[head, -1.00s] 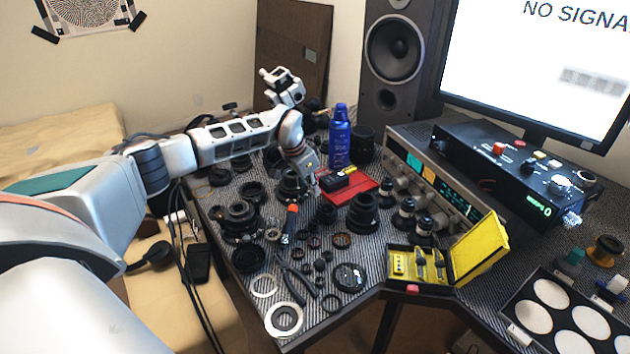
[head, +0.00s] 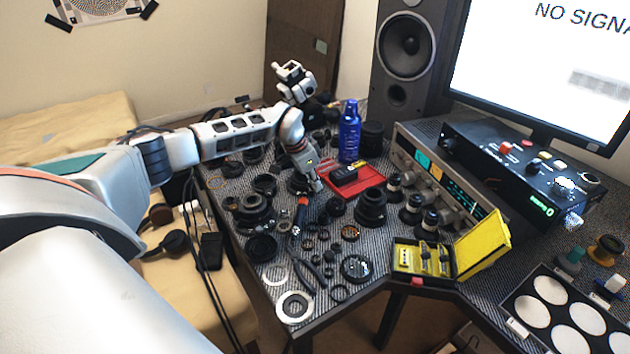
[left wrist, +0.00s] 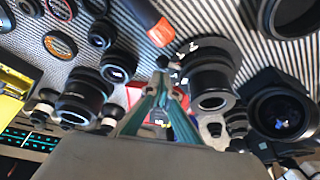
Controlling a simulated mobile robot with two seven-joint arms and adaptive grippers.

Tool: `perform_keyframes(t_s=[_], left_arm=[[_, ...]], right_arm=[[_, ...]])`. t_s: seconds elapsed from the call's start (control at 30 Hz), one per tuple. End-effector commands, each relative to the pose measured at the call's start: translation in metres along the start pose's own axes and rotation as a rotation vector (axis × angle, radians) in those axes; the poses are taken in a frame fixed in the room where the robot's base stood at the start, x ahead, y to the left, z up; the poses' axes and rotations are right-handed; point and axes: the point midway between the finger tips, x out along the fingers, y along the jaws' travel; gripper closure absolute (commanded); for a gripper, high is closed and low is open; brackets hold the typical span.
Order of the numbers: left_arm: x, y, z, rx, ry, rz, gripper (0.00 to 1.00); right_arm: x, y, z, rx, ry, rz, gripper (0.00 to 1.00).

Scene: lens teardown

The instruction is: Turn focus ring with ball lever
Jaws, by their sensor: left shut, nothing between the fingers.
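My left gripper (head: 319,187) points down among the lens parts, beside a dark upright lens barrel (head: 298,184). In the left wrist view its teal fingers (left wrist: 161,78) meet at the tips with nothing held. The barrel with its stepped rings (left wrist: 210,72) stands just right of the fingertips there. A small dark piece with a white mark (left wrist: 188,48) shows at the barrel's near edge; I cannot tell whether it is the ball lever. Whether the fingertips touch the barrel is also unclear. My right gripper is out of view.
An orange-handled tool (head: 301,212) lies close in front of the gripper. A red tray (head: 371,177) with a black box and a blue spray can (head: 349,132) stand to its right. Another lens (head: 370,207), loose rings and a yellow case (head: 408,257) crowd the mat.

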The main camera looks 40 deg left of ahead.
Motion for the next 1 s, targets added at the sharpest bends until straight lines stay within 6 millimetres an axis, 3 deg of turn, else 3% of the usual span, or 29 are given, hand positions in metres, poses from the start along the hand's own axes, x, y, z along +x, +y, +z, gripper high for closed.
perform_keyframes(t_s=[0.03, 0.27, 0.6, 1.0], left_arm=[[-0.007, 0.000, -0.002, 0.009, 0.001, 0.005, 1.00], [-0.002, 0.001, 0.011, 0.085, -0.010, 0.037, 1.00], [0.001, 0.001, 0.018, 0.164, -0.008, 0.065, 1.00], [-0.001, -0.001, 0.018, 0.162, -0.008, 0.064, 1.00]], right_arm=[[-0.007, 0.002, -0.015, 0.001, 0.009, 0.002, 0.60], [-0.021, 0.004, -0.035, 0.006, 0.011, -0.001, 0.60], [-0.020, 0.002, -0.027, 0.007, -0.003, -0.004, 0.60], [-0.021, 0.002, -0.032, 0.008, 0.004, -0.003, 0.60]])
